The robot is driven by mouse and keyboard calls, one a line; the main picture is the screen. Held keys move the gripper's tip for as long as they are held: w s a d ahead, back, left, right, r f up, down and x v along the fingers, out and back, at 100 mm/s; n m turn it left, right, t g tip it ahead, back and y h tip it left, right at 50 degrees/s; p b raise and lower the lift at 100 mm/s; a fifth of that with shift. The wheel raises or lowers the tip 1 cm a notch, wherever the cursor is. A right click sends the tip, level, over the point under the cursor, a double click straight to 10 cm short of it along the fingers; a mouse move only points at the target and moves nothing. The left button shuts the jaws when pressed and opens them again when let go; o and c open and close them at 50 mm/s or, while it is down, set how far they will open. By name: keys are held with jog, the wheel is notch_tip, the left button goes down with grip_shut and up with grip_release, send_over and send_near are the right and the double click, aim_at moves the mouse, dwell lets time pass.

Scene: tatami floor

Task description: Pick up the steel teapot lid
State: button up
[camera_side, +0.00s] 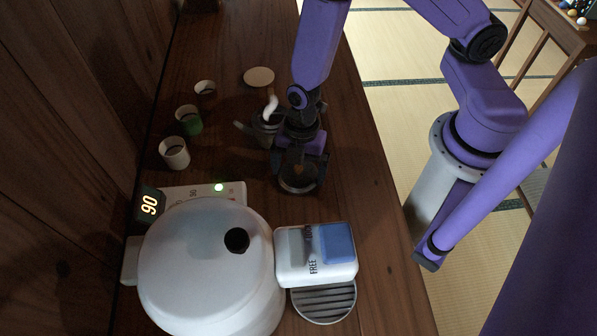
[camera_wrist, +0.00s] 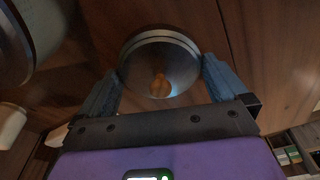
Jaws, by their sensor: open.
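My gripper (camera_wrist: 161,68) is open, with one blue-grey finger on each side of the lid. The fingers look very near its rim; I cannot tell whether they touch. In the side view, my gripper (camera_side: 299,178) is low over the wooden counter, and the lid (camera_side: 298,184) shows partly between its fingers. The steel teapot (camera_side: 263,128) with a white handle stands just behind, partly hidden by my arm.
Several cups, including a green one (camera_side: 188,119) and a white one (camera_side: 174,152), stand left on the counter (camera_side: 355,190). A round pale disc (camera_side: 259,76) lies farther back. A large white water boiler (camera_side: 205,270) stands in front, with a blue-buttoned panel (camera_side: 337,243).

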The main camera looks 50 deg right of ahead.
jog(key=shift+f, duration=0.1)
jog(key=c, duration=0.6)
jog(key=shift+c, duration=0.2)
